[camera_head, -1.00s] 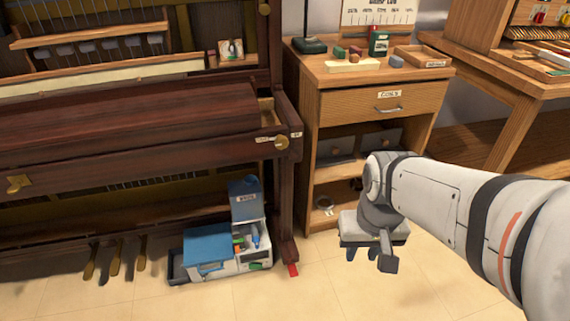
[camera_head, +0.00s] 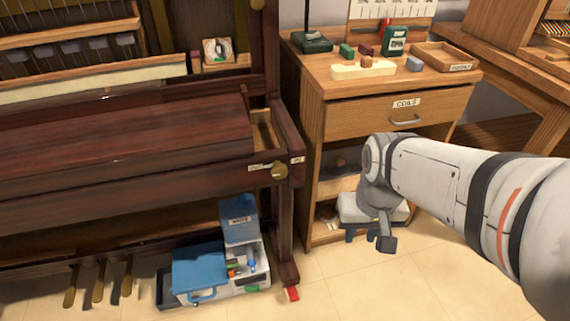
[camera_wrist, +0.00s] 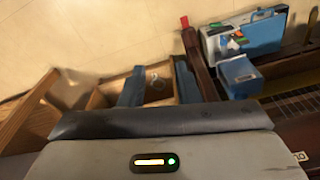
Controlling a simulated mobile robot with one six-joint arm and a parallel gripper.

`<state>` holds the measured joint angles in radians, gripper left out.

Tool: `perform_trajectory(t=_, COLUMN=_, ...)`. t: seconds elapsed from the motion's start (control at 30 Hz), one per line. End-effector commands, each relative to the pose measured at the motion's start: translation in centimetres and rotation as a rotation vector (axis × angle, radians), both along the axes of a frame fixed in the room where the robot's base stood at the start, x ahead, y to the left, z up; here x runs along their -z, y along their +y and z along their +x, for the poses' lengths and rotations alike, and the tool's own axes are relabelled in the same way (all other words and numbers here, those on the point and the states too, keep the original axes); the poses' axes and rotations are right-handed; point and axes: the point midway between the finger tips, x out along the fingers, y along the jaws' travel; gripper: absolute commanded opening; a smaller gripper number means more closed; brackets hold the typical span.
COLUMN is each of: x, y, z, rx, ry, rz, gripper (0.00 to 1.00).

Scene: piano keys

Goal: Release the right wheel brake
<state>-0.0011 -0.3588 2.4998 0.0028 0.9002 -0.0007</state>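A small red brake tab (camera_head: 292,293) sticks out at the floor by the foot of the piano's right front leg (camera_head: 287,235). The red tab also shows in the wrist view (camera_wrist: 184,21), at the end of the dark leg. My gripper (camera_head: 361,236) hangs to the right of the leg and higher than the tab, in front of the wooden cabinet. In the wrist view its two dark blue fingers (camera_wrist: 158,80) are apart with nothing between them. The gripper is open and clear of the brake tab.
A blue-lidded toolbox (camera_head: 200,268) stands on the floor just left of the leg. Brass pedals (camera_head: 98,284) are further left. The wooden cabinet (camera_head: 318,130) with open shelves stands right of the piano. The tiled floor (camera_head: 335,285) in front is clear.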

Motion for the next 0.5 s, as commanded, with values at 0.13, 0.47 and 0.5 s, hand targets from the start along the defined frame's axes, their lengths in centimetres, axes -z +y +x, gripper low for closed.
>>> perform_trajectory(t=0.13, x=0.0, y=0.0, z=0.0, rx=0.000, ry=0.000, rz=0.000, gripper=0.29)
perform_trajectory(t=0.47, x=0.9, y=0.2, z=1.0, rx=-0.009, ry=0.055, rz=0.028, gripper=0.29)
perform_trajectory(t=0.5, x=1.3, y=0.2, z=1.6, rx=-0.013, ry=0.080, rz=0.044, gripper=0.29)
